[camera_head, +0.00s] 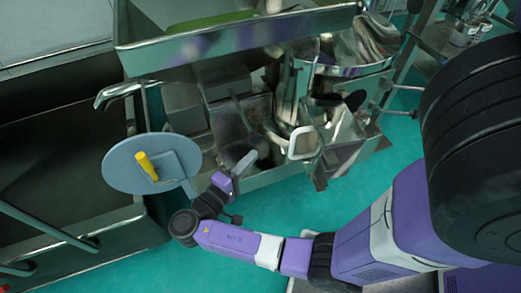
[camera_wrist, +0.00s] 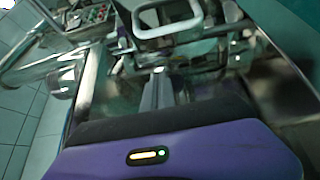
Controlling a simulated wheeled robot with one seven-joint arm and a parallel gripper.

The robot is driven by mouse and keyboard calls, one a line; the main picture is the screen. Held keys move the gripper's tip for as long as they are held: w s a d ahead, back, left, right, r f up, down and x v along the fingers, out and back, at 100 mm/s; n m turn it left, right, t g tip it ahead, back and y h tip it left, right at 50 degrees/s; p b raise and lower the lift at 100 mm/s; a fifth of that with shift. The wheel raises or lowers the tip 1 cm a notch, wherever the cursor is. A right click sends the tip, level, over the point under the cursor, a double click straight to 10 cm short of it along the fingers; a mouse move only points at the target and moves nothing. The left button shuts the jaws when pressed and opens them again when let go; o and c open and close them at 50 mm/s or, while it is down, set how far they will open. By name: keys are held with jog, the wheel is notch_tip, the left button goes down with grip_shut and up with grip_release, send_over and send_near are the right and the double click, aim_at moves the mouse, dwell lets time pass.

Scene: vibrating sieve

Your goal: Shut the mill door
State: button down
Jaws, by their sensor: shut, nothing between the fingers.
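A round grey-blue disc with a yellow knob (camera_head: 152,163) stands out at the left of the steel machine in the head view. It looks like the mill door, swung open, but I cannot tell for sure. My gripper (camera_head: 246,160) is just right of the disc, apart from it, in front of the machine's lower metal parts. Its fingers are together and empty. In the wrist view my gripper (camera_wrist: 158,90) points at the machine, with a pale rectangular handle (camera_wrist: 166,18) beyond the fingertips. The disc is not recognisable in the wrist view.
The pale loop handle (camera_head: 304,143) stands right of my gripper in the head view. A steel tray (camera_head: 235,42) overhangs above. A curved steel handle (camera_head: 125,93) sticks out at the upper left. A dark bench (camera_head: 60,130) fills the left. Green floor (camera_head: 340,205) is clear at the centre right.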

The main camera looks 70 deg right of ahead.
jog(key=s+d, duration=0.7)
jog(key=d, duration=0.1)
jog(key=shift+d, duration=0.35)
